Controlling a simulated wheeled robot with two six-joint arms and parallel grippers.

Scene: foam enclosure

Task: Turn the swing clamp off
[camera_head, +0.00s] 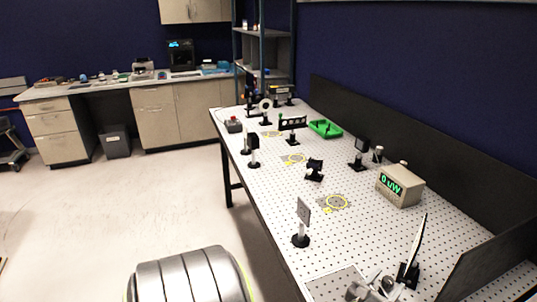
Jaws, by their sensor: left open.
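A small silver metal mechanism, which looks like the swing clamp (375,287), sits at the front of the perforated table, at the bottom edge of the head view. It stands by a grey plate (335,283) and is partly cut off, so its lever position is unclear. My right gripper is not in view.
The white perforated table (270,205) carries a post-mounted plate (303,218), a power meter (400,185) reading 0 uW, a tilted optic on a black base (409,272), several other mounts and a green tray (325,128). Black panels edge its right side.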

